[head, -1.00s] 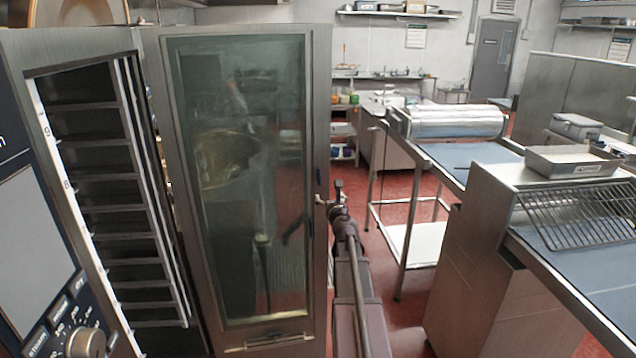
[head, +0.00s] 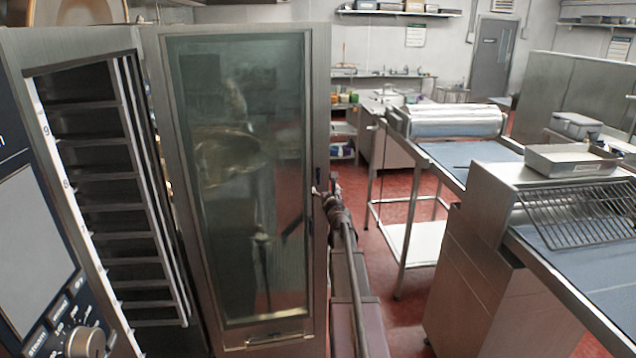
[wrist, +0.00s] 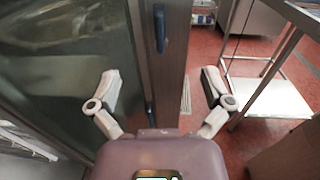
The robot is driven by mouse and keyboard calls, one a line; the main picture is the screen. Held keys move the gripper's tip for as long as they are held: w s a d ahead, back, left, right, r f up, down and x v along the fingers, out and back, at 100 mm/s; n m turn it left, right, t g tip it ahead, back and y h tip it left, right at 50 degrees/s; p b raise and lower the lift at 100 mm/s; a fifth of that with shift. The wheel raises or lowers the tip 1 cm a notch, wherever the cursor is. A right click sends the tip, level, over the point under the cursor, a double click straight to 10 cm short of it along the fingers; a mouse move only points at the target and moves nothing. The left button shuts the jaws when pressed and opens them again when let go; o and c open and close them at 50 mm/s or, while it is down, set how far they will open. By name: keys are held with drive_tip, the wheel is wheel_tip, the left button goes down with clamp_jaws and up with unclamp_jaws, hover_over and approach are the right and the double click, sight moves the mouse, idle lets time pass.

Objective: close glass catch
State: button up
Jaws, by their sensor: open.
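The tall glass door (head: 240,180) of an oven stands swung open in the head view, with a dark glass pane in a steel frame. In the wrist view its steel edge (wrist: 160,75) runs between my fingers. A dark blue handle-like piece (wrist: 159,28) sits on that edge, beyond my fingertips. I cannot tell for sure which part is the glass catch. My gripper (head: 327,192) is at the door's right edge in the head view. In the wrist view my gripper (wrist: 162,84) is open and empty, one finger over the glass side, one over the floor side.
The oven cavity (head: 95,190) with empty rack rails is open at the left, beside a control panel with a knob (head: 85,343). A steel table (head: 455,160) and a counter with a wire rack (head: 585,215) stand at the right. Red floor (head: 405,320) lies between.

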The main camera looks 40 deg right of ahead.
sight(320, 179)
drive_tip(key=shift+x, duration=3.9)
drive_tip(key=shift+w+d, duration=0.1)
drive_tip(key=shift+w+d, duration=0.15)
drive_tip(key=shift+w, duration=0.2)
clamp_jaws()
drive_tip(key=shift+r, duration=0.1)
